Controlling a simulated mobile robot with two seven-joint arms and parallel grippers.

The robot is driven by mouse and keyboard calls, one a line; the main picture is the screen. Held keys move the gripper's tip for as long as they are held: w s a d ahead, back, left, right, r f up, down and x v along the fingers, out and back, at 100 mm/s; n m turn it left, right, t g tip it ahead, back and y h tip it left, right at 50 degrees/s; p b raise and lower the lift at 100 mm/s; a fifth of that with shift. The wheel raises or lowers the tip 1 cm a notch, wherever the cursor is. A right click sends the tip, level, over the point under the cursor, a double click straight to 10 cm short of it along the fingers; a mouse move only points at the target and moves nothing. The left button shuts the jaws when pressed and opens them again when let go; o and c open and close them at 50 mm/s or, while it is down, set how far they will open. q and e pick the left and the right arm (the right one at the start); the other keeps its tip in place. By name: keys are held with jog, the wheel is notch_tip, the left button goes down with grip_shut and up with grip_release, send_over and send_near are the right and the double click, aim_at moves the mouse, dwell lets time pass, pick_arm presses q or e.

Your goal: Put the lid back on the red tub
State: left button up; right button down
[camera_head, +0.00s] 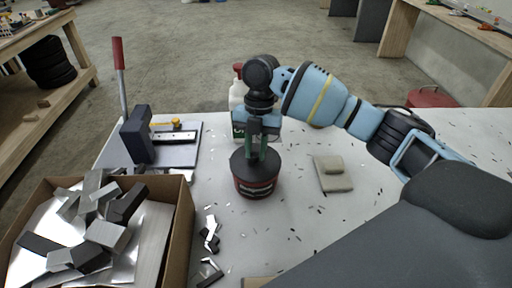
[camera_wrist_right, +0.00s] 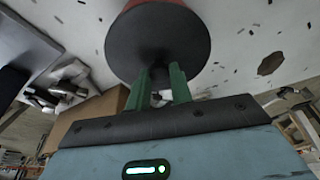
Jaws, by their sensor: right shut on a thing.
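The red tub (camera_head: 258,189) stands upright on the white table near the middle of the head view. The round dark lid (camera_head: 240,164) is at its top and covers the opening. I cannot tell whether it is fully seated. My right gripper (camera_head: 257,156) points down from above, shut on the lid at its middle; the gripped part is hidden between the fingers. In the right wrist view, the lid (camera_wrist_right: 158,42) is a wide dark disc beyond the green fingertips (camera_wrist_right: 160,78), with a strip of the red tub (camera_wrist_right: 155,4) behind it. My left gripper is not in view.
A cardboard box (camera_head: 180,236) of metal offcuts stands at the lower left. A red-levered bench tool (camera_head: 138,136) stands behind it. A white bottle (camera_head: 236,96) is just behind the tub. A folded cloth (camera_head: 336,182) lies to the right. Metal shavings are scattered about.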

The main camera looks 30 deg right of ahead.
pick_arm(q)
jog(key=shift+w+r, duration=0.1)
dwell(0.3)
pick_arm(e)
jog(key=c, duration=1.2)
grip_release()
jog(key=shift+o, duration=0.6)
jog(key=o, duration=0.4)
jog(key=shift+r, duration=0.1)
jog(key=shift+r+p, duration=1.25)
jog(key=shift+r, duration=2.2)
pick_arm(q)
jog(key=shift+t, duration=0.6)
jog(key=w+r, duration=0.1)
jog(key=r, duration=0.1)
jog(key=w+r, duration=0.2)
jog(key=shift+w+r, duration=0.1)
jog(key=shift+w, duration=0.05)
